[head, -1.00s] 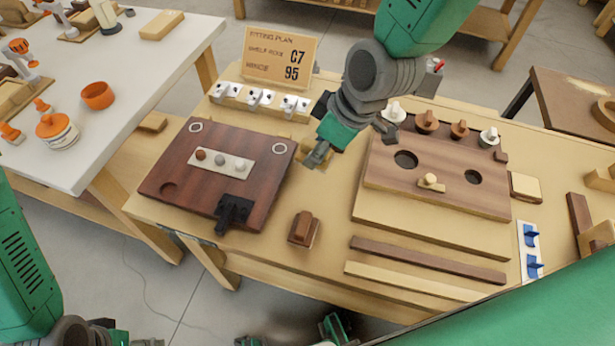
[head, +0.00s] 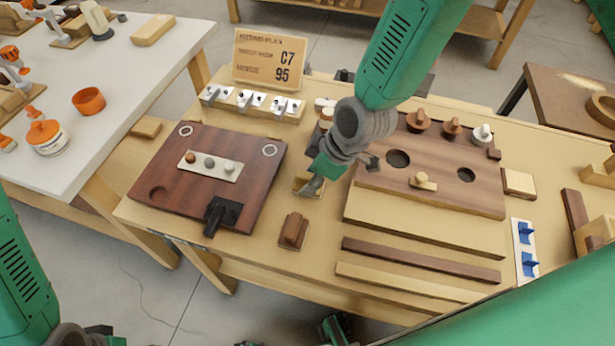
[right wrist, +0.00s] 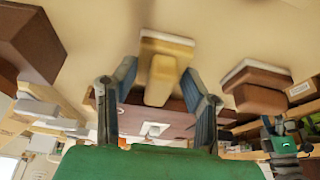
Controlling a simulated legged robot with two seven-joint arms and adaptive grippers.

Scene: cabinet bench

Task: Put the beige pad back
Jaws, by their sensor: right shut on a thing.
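The beige pad (head: 300,184) has a raised beige grip and shows just under my right gripper (head: 314,187), between the dark red board and the brown fixture. In the right wrist view the pad (right wrist: 164,65) has a pale underside layer, and its grip lies between the two fingers of my right gripper (right wrist: 158,88). My right gripper is shut on it. I cannot tell whether the pad touches the bench. My left arm enters at the lower left; its fingers cannot be made out.
A brown pad (head: 293,231) stands close by on the bench. The dark red board (head: 255,190) lies left, and the fixture board with holes (head: 450,196) lies right. A sign (head: 270,60) and white clips (head: 250,103) stand behind. Strips (head: 420,260) lie in front.

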